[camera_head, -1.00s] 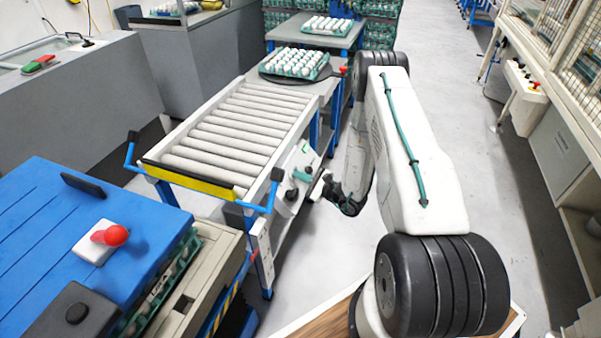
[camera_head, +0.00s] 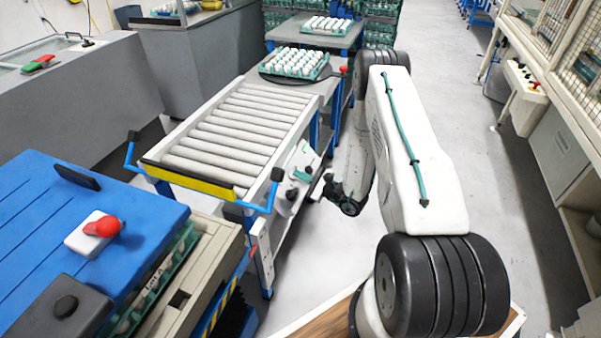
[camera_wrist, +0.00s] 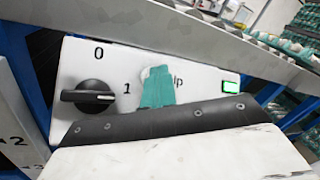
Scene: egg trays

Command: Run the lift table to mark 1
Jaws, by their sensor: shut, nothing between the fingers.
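The control panel (camera_wrist: 200,85) fills the wrist view, with a black rotary knob (camera_wrist: 90,97) between marks 0 and 1; its pointer is turned toward 1. A green lamp (camera_wrist: 230,87) is lit at the right. My gripper's teal fingertips (camera_wrist: 157,88) are shut and empty, in front of the panel, covering part of a label ending in "p". I cannot tell whether they touch a button. In the head view the panel (camera_head: 296,165) is on the side of the roller conveyor.
A post with number marks (camera_head: 262,255) stands between the lift table and the roller conveyor (camera_head: 235,120); marks 2 and 3 show in the wrist view (camera_wrist: 18,150). The floor at right (camera_head: 480,170) is clear.

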